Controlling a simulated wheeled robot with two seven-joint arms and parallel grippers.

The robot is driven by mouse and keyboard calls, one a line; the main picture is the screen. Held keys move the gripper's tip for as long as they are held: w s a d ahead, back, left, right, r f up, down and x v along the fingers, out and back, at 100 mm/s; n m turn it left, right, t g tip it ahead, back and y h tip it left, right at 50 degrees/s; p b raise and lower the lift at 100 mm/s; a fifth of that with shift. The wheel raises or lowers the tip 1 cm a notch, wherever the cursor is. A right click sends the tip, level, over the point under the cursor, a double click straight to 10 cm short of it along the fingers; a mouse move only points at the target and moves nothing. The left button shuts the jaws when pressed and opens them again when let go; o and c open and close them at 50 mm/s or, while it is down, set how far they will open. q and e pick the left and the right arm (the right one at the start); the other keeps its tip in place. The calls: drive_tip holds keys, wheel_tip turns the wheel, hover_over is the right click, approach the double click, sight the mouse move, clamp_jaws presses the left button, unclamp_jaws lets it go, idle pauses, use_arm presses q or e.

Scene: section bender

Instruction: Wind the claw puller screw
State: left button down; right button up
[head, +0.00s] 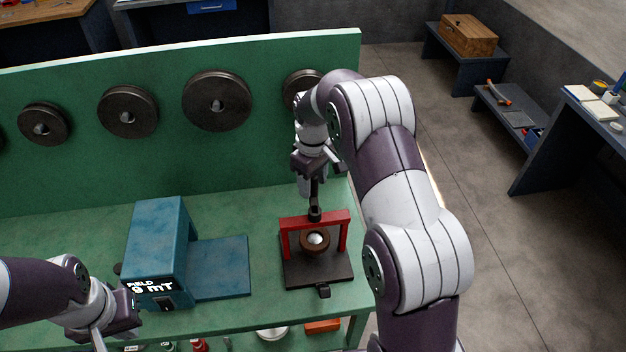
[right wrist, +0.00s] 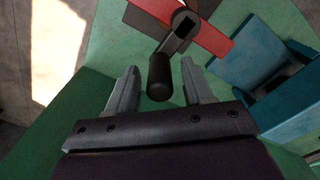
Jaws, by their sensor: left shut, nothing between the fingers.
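The claw puller has a red crossbeam frame (head: 316,221) on a dark base plate (head: 318,273), with a brown ring and a pale ball under the beam. Its dark screw head rises above the beam. In the right wrist view, a dark crank arm (right wrist: 180,37) ends in a round handle knob (right wrist: 160,78). My right gripper (head: 315,177) is above the puller, pointing down. In the right wrist view its fingers (right wrist: 160,82) are spread to either side of the knob, with gaps visible. My left gripper (head: 98,340) is shut and empty at the lower left.
A blue field meter box (head: 157,250) with a flat blue plate (head: 218,267) stands left of the puller on the green bench. Dark wheels (head: 217,101) hang on the green back panel. Bench space between plate and puller is narrow.

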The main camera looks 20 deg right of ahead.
drive_tip(key=shift+r, duration=0.35)
drive_tip(key=shift+r+b, duration=0.6)
drive_tip(key=shift+r, duration=0.1)
wheel_tip(320, 180, up, 11)
drive_tip(key=p, duration=0.9)
drive_tip(key=shift+f, duration=0.2)
